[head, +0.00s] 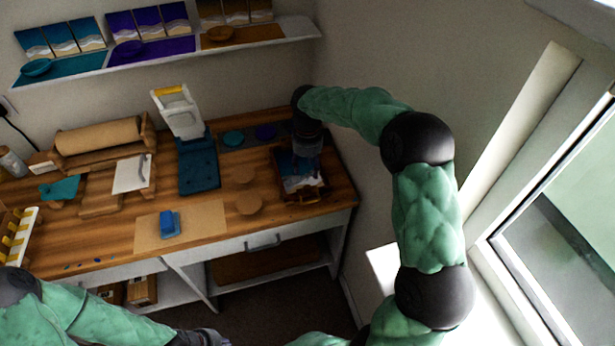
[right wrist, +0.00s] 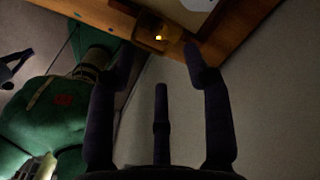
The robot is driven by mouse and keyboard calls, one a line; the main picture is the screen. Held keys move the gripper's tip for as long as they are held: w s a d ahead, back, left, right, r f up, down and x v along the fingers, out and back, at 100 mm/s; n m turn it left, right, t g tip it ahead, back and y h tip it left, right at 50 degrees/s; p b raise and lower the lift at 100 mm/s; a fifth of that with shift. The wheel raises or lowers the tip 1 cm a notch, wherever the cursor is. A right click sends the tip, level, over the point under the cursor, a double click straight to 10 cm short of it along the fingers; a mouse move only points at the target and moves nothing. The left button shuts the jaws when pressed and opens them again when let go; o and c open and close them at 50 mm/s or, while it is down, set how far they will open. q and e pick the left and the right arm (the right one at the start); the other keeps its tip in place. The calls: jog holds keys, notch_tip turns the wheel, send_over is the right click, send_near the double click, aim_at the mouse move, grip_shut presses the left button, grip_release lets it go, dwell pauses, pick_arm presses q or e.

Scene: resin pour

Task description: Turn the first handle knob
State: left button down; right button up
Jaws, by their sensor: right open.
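A wooden tray (head: 311,193) with a blue and white seascape surface sits at the right end of the workbench. My right gripper (head: 306,150) is over its far part and hides some of it. In the right wrist view, my right gripper (right wrist: 158,66) is open, with nothing between its fingers. A brown handle piece with a small bright yellow spot, seemingly the knob (right wrist: 157,36), shows just beyond the fingertips; I cannot tell whether they touch. A dark end of my left arm (head: 203,338) shows at the bottom edge; its fingers cannot be made out.
A wall shelf (head: 200,50) hangs behind. A window (head: 560,200) is at right.

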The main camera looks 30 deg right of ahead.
jog(key=shift+r, duration=1.9)
